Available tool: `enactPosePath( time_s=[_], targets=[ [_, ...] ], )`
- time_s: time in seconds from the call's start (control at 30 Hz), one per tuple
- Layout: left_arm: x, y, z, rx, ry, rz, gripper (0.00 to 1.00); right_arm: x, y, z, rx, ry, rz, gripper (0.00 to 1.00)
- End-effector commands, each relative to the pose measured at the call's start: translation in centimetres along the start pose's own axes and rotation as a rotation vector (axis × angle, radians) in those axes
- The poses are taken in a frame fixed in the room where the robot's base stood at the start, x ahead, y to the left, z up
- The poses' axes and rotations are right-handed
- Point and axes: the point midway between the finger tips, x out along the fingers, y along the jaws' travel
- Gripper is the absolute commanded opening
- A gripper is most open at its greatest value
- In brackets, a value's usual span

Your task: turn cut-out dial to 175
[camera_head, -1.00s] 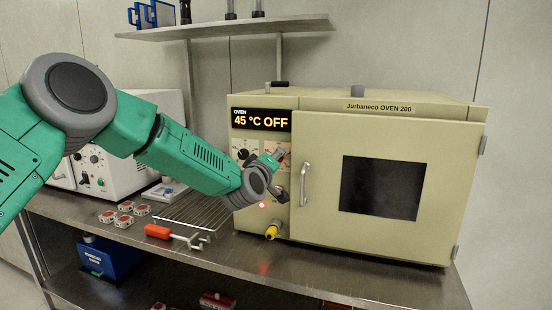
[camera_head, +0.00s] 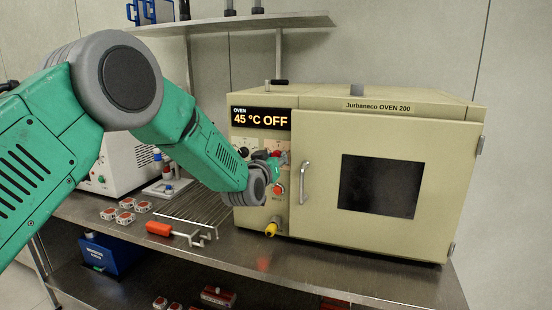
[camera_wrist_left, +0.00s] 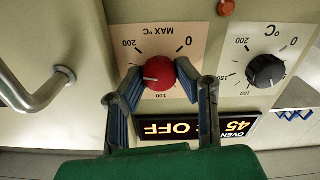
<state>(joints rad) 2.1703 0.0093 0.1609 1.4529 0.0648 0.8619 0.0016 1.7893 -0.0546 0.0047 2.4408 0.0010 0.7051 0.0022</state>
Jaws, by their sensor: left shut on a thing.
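The cut-out dial (camera_wrist_left: 158,74) is a red knob on a pale "MAX °C" plate, upside down in the left wrist view. Its white mark points left, between the 100 and 200 labels. My left gripper (camera_wrist_left: 159,82) is shut on it, one blue-padded finger on each side. In the head view my left gripper (camera_head: 277,160) is at the oven's control panel and covers most of the dial. My right gripper is in neither view.
The oven (camera_head: 380,108) has a door handle (camera_head: 305,184) just right of my gripper. A black dial (camera_wrist_left: 266,71) sits beside the red one. The display (camera_head: 261,118) reads 45 °C OFF. A wire rack (camera_head: 195,204) and a red-handled tool (camera_head: 160,229) lie on the bench.

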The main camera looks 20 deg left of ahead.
Motion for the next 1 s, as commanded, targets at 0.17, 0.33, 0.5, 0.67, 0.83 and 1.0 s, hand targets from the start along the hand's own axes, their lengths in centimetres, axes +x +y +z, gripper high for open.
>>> enactPosePath(
  time_s=[0.17, 0.33, 0.5, 0.67, 0.83, 1.0],
  targets=[
    [-0.23, -0.01, 1.06, 0.046, -0.022, 0.000, 0.00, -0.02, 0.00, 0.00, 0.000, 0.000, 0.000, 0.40],
    [-0.23, 0.00, 1.06, 0.063, -0.022, 0.000, 0.00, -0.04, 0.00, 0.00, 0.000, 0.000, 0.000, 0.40],
    [-0.23, 0.00, 1.06, 0.064, -0.022, 0.001, 0.00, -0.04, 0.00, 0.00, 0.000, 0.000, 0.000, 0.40],
    [-0.23, 0.01, 1.06, 0.063, -0.022, 0.001, 0.00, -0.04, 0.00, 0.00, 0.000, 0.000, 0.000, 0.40],
    [-0.20, 0.02, 0.83, 0.062, -0.017, 0.001, 0.35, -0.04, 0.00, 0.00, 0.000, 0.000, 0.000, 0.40],
    [-0.30, 0.04, 0.45, 0.062, -0.010, 0.001, 0.35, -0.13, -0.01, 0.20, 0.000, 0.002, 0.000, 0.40]
  ],
)
